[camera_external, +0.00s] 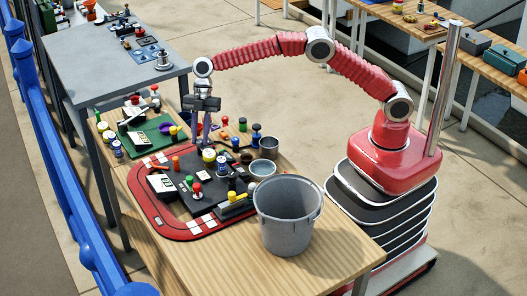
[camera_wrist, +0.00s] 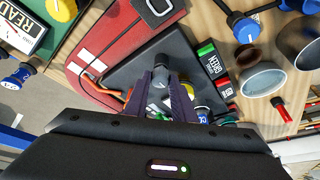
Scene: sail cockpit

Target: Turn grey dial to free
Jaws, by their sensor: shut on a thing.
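My gripper (camera_external: 203,140) points down over the far edge of the dark control panel (camera_external: 182,180) on the wooden table. In the wrist view its purple fingers (camera_wrist: 162,90) converge on a small grey knob, the grey dial (camera_wrist: 161,63), and are shut on it. The dark panel (camera_wrist: 125,72) lies around the dial. The fingers cover part of the dial, so its pointer and any "free" mark cannot be read. In the outside view the dial cannot be made out behind the fingers.
A red track-like board (camera_external: 150,215) surrounds the panel. A large grey bucket (camera_external: 288,215) stands at the table's near right. Metal cups (camera_external: 268,148) and several coloured knobs crowd the right. A green board (camera_external: 155,133) lies at left. In the wrist view a label block (camera_wrist: 213,65) reads GREEN.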

